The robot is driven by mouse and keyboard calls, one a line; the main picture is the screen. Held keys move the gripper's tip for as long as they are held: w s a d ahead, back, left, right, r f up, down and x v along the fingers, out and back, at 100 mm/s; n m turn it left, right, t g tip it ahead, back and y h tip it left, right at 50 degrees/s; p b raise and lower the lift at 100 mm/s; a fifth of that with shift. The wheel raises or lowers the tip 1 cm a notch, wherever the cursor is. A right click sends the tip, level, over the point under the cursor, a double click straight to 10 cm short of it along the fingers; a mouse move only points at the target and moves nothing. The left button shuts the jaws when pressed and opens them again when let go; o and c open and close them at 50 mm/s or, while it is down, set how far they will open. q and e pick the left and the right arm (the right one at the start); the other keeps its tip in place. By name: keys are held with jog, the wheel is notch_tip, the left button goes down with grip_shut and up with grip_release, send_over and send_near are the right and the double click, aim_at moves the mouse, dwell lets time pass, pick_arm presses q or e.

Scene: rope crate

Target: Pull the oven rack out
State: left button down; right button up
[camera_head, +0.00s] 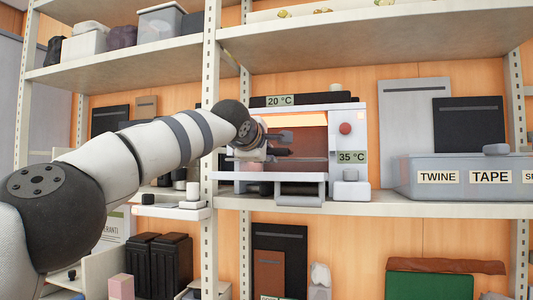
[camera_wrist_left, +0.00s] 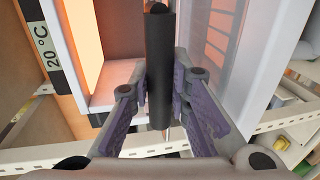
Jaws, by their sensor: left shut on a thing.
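The oven (camera_head: 360,150) is a white box on the middle shelf, with an orange-lit opening at the front. Its open door panel (camera_head: 265,177) lies below the opening, with a grey handle (camera_head: 299,201) at its front. My left gripper (camera_head: 268,150) is at the left part of the opening. In the left wrist view my left gripper (camera_wrist_left: 160,90) is shut on a black bar handle (camera_wrist_left: 160,60), with a purple pad on each side. I cannot make out how the bar joins the rack. My right gripper is not in view.
Labels read 20 °C (camera_head: 281,100) and 35 °C (camera_head: 352,157). A shelf post (camera_head: 210,110) stands close left of the oven, beside my left arm. Open room lies in front of the shelf.

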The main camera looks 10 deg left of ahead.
pick_arm(q)
jog(key=c, duration=1.5)
grip_release()
jog(key=shift+s+r, duration=0.25)
jog(key=shift+s, duration=0.1)
jog(key=s, duration=0.3)
jog(key=s+r, duration=0.1)
jog(key=s, duration=0.7)
jog(key=shift+a+r, duration=0.2)
jog(key=shift+r, duration=0.2)
